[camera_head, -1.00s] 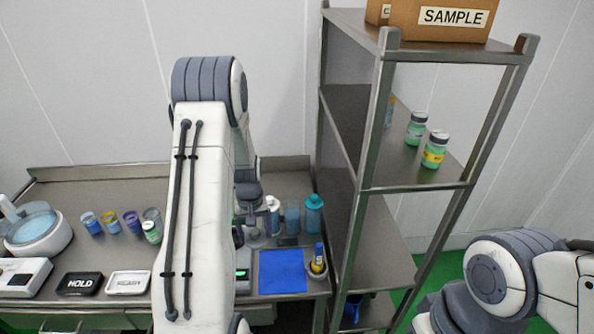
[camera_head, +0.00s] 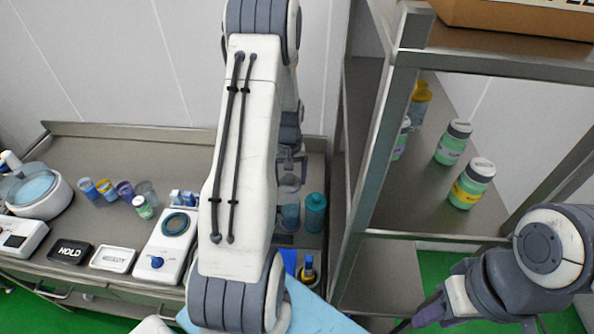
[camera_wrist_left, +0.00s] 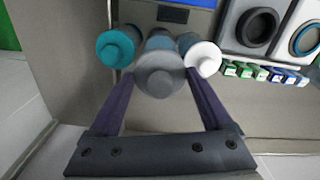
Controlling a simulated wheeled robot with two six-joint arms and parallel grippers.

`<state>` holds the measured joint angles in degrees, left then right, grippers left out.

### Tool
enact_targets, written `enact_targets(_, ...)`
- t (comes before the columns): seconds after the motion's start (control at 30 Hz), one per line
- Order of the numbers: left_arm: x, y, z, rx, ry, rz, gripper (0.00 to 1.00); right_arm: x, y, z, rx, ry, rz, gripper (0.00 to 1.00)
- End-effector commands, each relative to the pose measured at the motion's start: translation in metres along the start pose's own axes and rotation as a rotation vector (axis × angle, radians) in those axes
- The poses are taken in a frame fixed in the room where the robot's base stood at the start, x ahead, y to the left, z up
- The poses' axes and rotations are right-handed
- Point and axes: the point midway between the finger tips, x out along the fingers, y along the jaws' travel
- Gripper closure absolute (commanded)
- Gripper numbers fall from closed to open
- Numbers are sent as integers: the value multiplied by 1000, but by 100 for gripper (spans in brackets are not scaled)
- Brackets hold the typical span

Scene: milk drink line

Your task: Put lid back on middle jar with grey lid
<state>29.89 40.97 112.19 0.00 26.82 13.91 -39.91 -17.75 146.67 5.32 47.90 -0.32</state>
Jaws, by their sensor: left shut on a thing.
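In the head view my left gripper (camera_head: 290,160) points down over the row of jars at the back of the bench. It is shut on the grey lid (camera_wrist_left: 160,75), seen between its fingers in the left wrist view. The middle jar (camera_head: 289,213) stands upright below; whether the lid touches it I cannot tell. The jar with a teal lid (camera_head: 315,210) stands to its right. The jar with a white lid (camera_wrist_left: 203,58) is beside it in the wrist view and hidden by my arm in the head view. My right gripper (camera_head: 428,311) is low at the right, partly hidden.
A metal shelf (camera_head: 395,120) with green jars (camera_head: 453,143) stands close to the right of the bench. My left arm hides much of the middle bench.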

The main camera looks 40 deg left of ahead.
Motion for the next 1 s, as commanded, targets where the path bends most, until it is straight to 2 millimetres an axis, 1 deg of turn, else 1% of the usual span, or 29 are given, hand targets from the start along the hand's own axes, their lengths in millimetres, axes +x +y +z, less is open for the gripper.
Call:
enact_targets(0.27,18,0,0,0,-1,0,97,14,1,1,-1,0,0,61)
enact_targets(0.5,42,0,0,0,-1,0,97,33,2,2,-3,0,0,61)
enact_targets(0.7,58,0,0,0,0,0,97,44,3,3,-2,0,0,61)
enact_targets(0.83,63,0,0,0,0,0,97,47,3,3,-2,0,0,61)
enact_targets(1.0,63,0,0,0,0,0,97,47,3,3,-2,0,0,61)
